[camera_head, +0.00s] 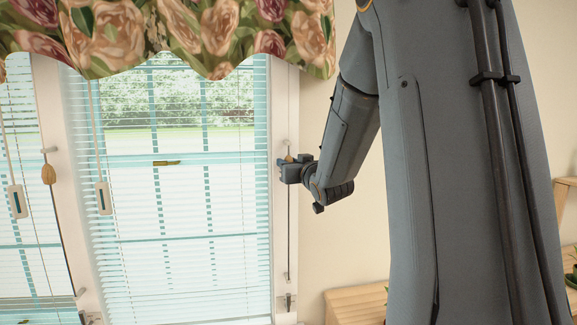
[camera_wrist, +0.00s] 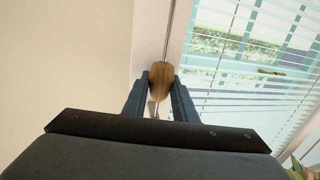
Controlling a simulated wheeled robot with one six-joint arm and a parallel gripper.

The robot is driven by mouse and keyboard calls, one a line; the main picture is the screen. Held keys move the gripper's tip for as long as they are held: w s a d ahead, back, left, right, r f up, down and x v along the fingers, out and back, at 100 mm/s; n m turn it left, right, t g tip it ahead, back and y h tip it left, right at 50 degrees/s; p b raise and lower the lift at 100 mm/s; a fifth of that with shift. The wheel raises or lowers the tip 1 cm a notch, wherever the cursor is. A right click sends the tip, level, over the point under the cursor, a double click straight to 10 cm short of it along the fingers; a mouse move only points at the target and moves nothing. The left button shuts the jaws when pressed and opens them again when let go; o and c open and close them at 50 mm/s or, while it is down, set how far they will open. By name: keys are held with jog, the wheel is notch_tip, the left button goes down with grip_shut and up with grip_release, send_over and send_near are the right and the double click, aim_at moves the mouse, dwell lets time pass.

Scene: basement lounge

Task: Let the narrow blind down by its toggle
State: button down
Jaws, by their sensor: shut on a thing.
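My gripper (camera_head: 291,172) is at the right edge of the window frame. In the wrist view my gripper (camera_wrist: 161,82) is shut on a wooden toggle (camera_wrist: 161,73), one finger on each side. A thin cord rises from the toggle along the white frame. In the head view only a bit of the held toggle (camera_head: 289,158) shows above the fingers. Beside it hangs a blind (camera_head: 180,215) with pale slats, spread over the window and see-through between slats. Another blind (camera_head: 18,235) is partly in view at the left; I cannot tell which is the narrow one.
Another wooden toggle (camera_head: 48,174) hangs on the post between the windows. Two cord pulls with blue-marked plates hang before the blinds, one of them near the middle (camera_head: 103,198). A floral valance (camera_head: 190,35) covers the top. A wooden surface (camera_head: 355,303) stands low at right.

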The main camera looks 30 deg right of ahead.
jog(key=shift+r, duration=0.35)
jog(key=c, duration=1.7)
grip_release()
jog(key=shift+w, duration=0.1)
jog(key=o, duration=0.3)
jog(key=shift+f, duration=0.1)
jog(key=shift+s, duration=0.2)
jog(key=s+b, duration=0.2)
jog(key=s, duration=0.5)
jog(key=shift+s+a, duration=0.25)
jog(key=shift+a, duration=0.1)
